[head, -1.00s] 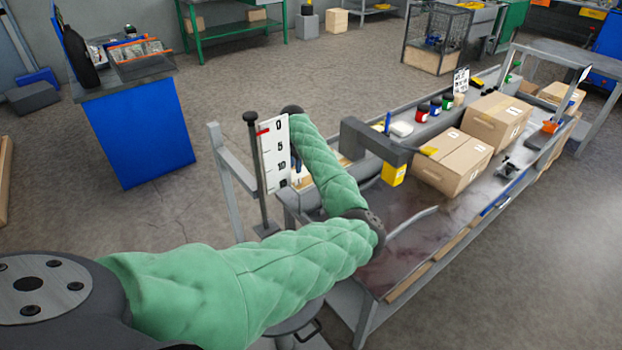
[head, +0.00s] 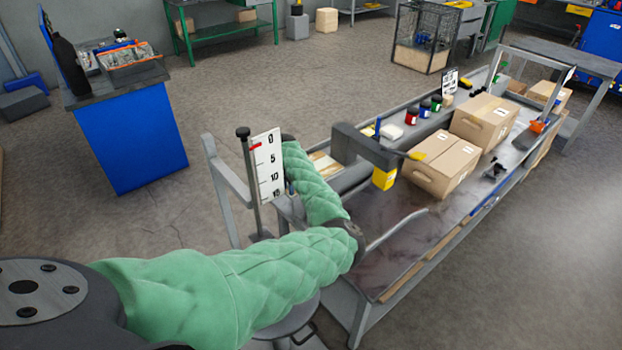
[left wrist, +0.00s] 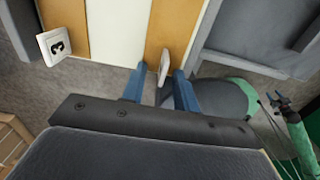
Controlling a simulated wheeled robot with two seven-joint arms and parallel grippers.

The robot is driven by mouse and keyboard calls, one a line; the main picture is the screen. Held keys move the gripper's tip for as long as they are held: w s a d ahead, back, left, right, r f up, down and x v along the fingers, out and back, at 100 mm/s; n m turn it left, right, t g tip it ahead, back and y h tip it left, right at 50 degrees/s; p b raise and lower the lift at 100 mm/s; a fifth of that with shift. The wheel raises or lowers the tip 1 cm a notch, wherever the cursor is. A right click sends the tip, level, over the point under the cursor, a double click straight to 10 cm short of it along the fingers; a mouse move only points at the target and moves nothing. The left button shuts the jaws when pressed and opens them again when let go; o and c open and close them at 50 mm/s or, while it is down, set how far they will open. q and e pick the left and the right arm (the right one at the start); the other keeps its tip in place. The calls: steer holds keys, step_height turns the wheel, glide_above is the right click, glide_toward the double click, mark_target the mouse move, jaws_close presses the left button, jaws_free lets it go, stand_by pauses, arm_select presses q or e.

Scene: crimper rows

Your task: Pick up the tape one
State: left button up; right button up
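I cannot make out a roll of tape in either view. My left gripper (left wrist: 160,88) shows in the left wrist view as a dark body with two blue fingers, apart from each other.
A white scale board (head: 266,168) on a post stands at the bench's left end. A blue cabinet (head: 130,140) stands left. Floor between is clear.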

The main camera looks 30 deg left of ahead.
arm_select(q)
steer(key=shift+c, duration=0.4)
jaws_close()
